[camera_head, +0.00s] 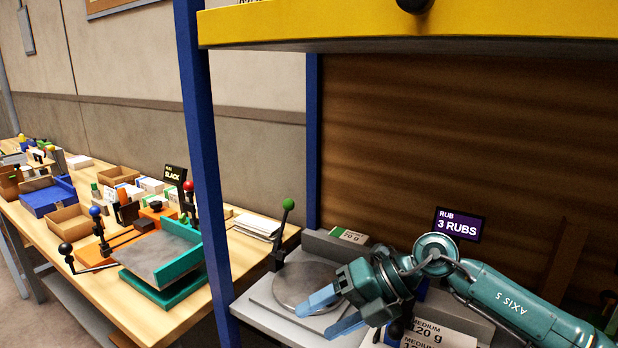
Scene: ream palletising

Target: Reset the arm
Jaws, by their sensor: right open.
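My right arm comes in from the lower right, a teal arm marked "AXIS 5". Its right gripper (334,312) has two light-blue fingers held apart, with nothing seen between them. It is over the front right of a round grey metal disc (303,287) on a pale base, inside the blue-framed station. I cannot tell whether the fingers touch anything. My left gripper is not in view.
A green-knobbed lever (284,226) stands behind the disc. A "3 RUBS" sign (457,225) and "MEDIUM 120 g" labels (433,335) are close to my arm. A blue post (204,165) and yellow beam (405,27) frame the station. A cluttered wooden bench (107,291) stands left.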

